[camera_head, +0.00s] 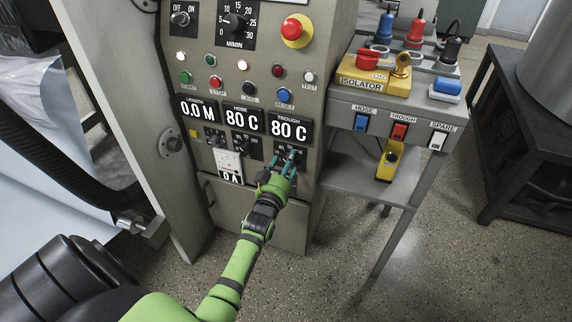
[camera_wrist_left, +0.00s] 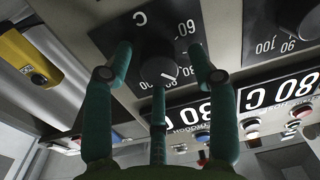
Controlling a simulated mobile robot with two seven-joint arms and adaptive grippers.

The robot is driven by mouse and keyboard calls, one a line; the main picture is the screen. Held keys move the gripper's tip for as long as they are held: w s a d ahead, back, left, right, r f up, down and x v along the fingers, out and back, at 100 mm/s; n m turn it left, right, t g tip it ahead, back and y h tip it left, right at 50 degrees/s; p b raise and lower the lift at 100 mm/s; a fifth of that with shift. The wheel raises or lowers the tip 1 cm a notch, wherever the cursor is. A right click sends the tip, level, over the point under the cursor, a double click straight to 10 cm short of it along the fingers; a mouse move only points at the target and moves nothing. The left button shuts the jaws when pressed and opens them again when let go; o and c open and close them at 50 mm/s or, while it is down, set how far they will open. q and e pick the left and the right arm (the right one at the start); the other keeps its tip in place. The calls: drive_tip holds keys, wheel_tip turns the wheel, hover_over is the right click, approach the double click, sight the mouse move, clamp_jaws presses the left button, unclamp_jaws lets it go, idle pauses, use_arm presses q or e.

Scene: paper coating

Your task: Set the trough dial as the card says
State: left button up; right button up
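The trough dial is a black knob (camera_wrist_left: 158,70) with a white pointer line, on a black scale plate, close up in the upside-down left wrist view. In the head view its plate (camera_head: 302,153) is mostly behind my gripper, below the trough display (camera_head: 289,129), which reads 80 C. My left gripper (camera_head: 289,158) has teal fingers and faces the dial. In the left wrist view the fingers (camera_wrist_left: 161,72) are spread around the knob, with gaps at both sides; contact by the lower finger is unclear. My right gripper is not in view. I cannot make out a card.
The hose dial (camera_head: 247,147) sits just left, below the hose display (camera_head: 243,119), also at 80 C. A red stop button (camera_head: 296,30) and several small buttons are above. A shelf stand to the right carries the yellow isolator (camera_head: 375,77). Open floor lies in front.

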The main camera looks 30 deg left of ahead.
use_arm(q)
drive_tip(key=c, duration=0.8)
drive_tip(key=shift+r+m, duration=0.15)
drive_tip(key=shift+m, duration=0.15)
drive_tip(key=shift+w+d+m+t+b, duration=0.1)
drive_tip(key=shift+m+t+b, duration=0.3)
drive_tip(key=shift+m, duration=7.4)
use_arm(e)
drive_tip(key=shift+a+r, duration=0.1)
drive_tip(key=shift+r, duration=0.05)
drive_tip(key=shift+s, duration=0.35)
